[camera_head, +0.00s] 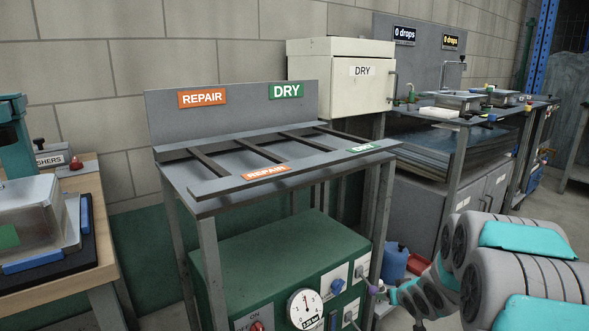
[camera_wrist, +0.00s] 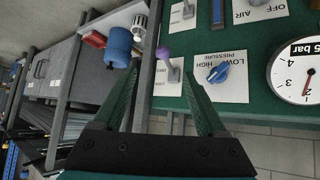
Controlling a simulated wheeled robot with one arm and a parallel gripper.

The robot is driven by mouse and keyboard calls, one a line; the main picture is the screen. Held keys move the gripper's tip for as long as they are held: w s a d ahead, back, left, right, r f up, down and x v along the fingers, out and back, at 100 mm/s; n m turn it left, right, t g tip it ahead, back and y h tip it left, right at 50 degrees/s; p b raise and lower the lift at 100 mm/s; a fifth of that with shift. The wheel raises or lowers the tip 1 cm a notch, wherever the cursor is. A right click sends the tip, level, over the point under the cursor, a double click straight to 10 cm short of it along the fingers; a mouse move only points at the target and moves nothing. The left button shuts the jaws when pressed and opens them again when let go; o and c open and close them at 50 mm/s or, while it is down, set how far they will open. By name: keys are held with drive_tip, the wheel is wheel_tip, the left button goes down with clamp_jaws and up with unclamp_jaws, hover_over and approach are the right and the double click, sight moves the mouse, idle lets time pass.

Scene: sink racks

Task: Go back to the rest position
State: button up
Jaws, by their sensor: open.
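My gripper (camera_wrist: 163,78) shows in the wrist view with its two dark green fingers spread apart and nothing between them. Beyond the fingertips is a purple-tipped lever (camera_wrist: 163,53) on the green panel, apart from the fingers as far as I can tell. In the head view my gripper is small, at the end of my grey and teal arm in the lower right, beside the green cabinet's right front edge. Its fingertips are hard to make out there.
The green cabinet (camera_head: 270,262) under the grey rack table (camera_head: 216,203) carries a pressure gauge (camera_head: 305,308) and a blue knob (camera_wrist: 218,73). A blue canister (camera_head: 394,262) and red container (camera_head: 418,264) stand close by. A wooden bench (camera_head: 97,268) is at left. Some floor is open at right.

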drive_tip(key=s+a+r+m+g+h, duration=0.1)
drive_tip(key=s+r+g, duration=0.25)
drive_tip(key=s, duration=0.65)
drive_tip(key=s+a+r+g+h, duration=0.15)
drive_tip(key=s+r, duration=0.25)
drive_tip(key=s, duration=0.6)
drive_tip(key=s+a+r+g, duration=0.1)
drive_tip(key=s+a+g, duration=0.1)
drive_tip(key=s, duration=0.6)
drive_tip(key=s+a+r+g+y, duration=0.1)
drive_tip(key=s+a, duration=0.3)
drive_tip(key=s, duration=0.5)
drive_tip(key=s+a+r+g+y, duration=0.1)
drive_tip(key=s+a+g, duration=0.2)
drive_tip(key=s, duration=0.5)
drive_tip(key=shift+s+a+r, duration=0.25)
drive_tip(key=shift+s+a, duration=0.1)
drive_tip(key=shift+a, duration=0.1)
drive_tip(key=shift+o, duration=0.4)
